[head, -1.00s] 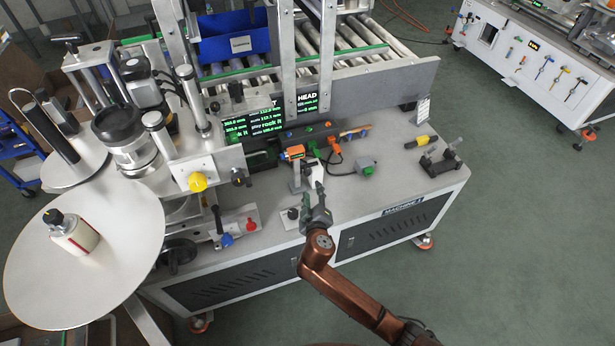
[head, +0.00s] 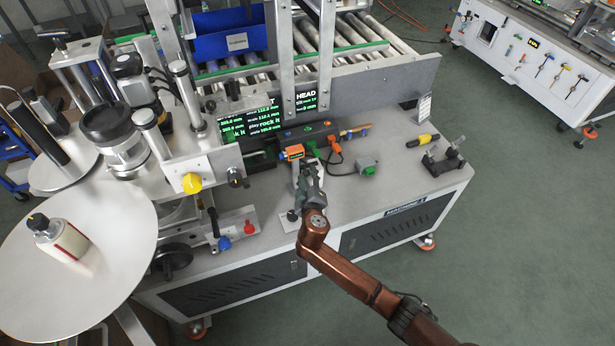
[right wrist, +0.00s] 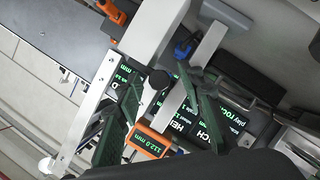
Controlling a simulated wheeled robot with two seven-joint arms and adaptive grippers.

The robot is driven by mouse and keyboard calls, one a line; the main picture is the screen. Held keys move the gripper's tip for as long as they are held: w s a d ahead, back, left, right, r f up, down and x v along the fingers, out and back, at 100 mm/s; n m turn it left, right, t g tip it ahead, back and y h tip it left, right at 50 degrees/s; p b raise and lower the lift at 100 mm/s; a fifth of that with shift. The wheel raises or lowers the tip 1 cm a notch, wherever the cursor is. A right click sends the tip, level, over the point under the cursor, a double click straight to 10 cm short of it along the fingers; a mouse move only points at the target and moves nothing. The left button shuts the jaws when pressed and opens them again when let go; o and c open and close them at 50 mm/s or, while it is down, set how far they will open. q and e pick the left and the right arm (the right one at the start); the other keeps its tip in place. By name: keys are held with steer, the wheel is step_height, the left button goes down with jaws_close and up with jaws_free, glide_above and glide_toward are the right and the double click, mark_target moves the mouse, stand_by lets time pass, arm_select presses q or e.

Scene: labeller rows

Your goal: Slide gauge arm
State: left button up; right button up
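The gauge arm carries an orange readout (head: 291,152) and stands on the labeller's table. The same readout shows in the right wrist view (right wrist: 152,142) and reads about 112.0 mm. My right gripper (head: 309,170) is at the front of the gauge arm and partly hides it. In the right wrist view my right gripper (right wrist: 158,88) has its two dark green fingers spread apart. A black knob (right wrist: 158,79) and a pale metal bar show between the fingers. I cannot tell whether a finger touches them. My left gripper is not in view.
Black and green displays (head: 252,124) stand behind the gauge. A grey box with a green button (head: 367,167) and a yellow-handled tool (head: 421,140) lie to the right. A red knob (head: 249,227) and blue knob (head: 224,243) are to the left.

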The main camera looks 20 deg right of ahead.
steer(key=shift+c, duration=0.2)
jaws_close()
stand_by(0.4)
